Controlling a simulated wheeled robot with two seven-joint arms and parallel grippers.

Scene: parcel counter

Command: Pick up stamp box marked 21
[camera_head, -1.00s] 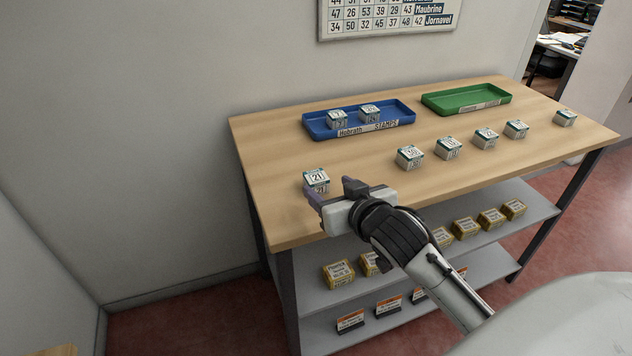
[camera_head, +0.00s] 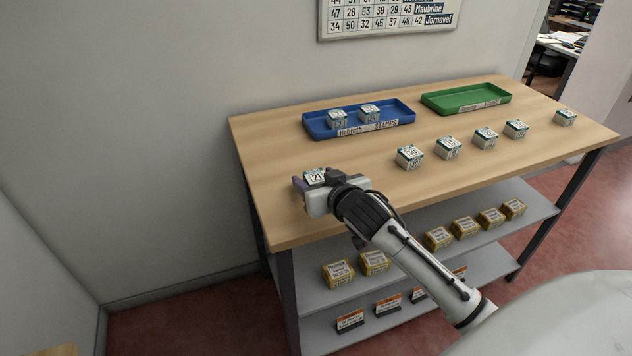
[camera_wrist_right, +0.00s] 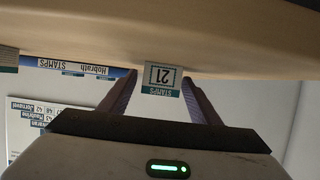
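The stamp box marked 21 (camera_head: 315,175) sits on the wooden counter near its left front edge. Its white label with a green band shows, and its front is hidden by the gripper. My right gripper (camera_head: 316,181) is open, with one finger on each side of the box. My left gripper is not in view.
A blue tray (camera_head: 398,121) with two stamp boxes lies behind, and an empty green tray (camera_head: 465,97) lies at the back right. Several other stamp boxes stand in a row to the right. Shelves (camera_head: 400,262) below hold yellow boxes and orange-white boxes.

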